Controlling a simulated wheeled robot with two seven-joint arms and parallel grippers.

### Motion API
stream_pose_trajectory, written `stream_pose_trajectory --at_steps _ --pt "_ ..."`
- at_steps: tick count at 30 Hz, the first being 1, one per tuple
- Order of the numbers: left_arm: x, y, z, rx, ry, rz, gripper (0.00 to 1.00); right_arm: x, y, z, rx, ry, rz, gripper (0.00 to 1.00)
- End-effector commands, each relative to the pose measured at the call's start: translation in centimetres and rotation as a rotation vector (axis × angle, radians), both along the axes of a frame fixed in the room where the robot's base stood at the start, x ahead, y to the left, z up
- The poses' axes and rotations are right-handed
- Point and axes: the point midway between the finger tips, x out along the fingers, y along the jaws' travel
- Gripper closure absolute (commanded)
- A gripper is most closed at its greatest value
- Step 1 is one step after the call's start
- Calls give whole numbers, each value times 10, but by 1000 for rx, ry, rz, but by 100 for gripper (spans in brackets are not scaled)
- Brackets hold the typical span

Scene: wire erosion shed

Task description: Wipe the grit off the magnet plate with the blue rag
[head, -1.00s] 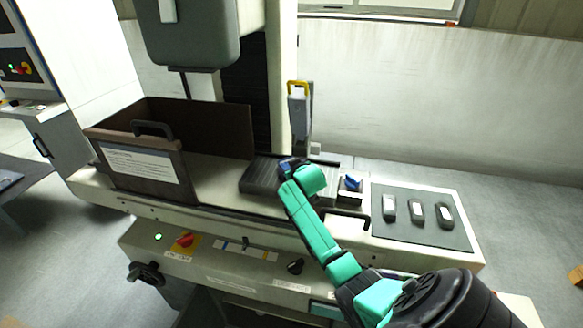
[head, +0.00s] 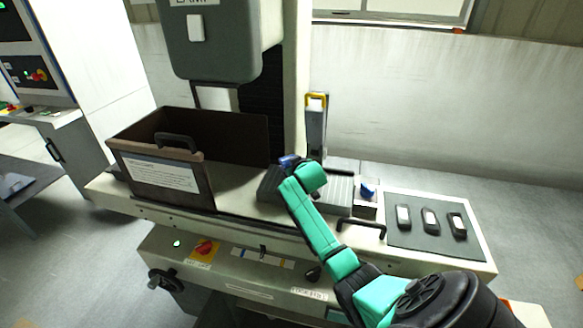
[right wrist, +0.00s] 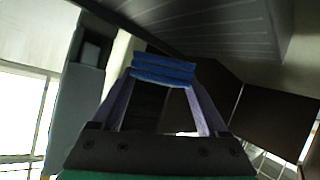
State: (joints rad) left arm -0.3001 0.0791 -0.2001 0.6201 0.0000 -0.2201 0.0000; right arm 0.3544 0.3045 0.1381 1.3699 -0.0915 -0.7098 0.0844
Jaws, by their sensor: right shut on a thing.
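The magnet plate (head: 338,190) is a dark grey ribbed block on the machine bed, partly covered by my right arm. It looks like the lined grey surface (right wrist: 225,35) at the top of the right wrist view. My right gripper (head: 287,163) is over the left part of the plate, its fingers mostly hidden by my wrist in the head view. It is shut on the folded blue rag (right wrist: 163,70), which lies across both fingertips. I cannot tell whether the rag touches the plate. No grit can be made out. My left gripper is out of view.
A brown open-topped box-like guard (head: 160,172) with a handle stands left of the plate. A grey post with a yellow top (head: 316,125) rises behind it. Right are a small holder with a blue piece (head: 367,190), a black handle (head: 362,228) and a dark mat (head: 410,235) with three devices.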

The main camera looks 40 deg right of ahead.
Motion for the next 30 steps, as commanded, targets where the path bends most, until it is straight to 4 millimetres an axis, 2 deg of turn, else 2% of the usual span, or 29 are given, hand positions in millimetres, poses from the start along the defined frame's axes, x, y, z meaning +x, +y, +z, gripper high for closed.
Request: stream_pose_trajectory --at_steps 1,12,30 --pt "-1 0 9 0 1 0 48 1 0 9 0 0 0 77" --pt "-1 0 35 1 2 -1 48 5 -3 39 0 -1 1 77" --pt "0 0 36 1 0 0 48 5 -3 40 0 -1 1 77"
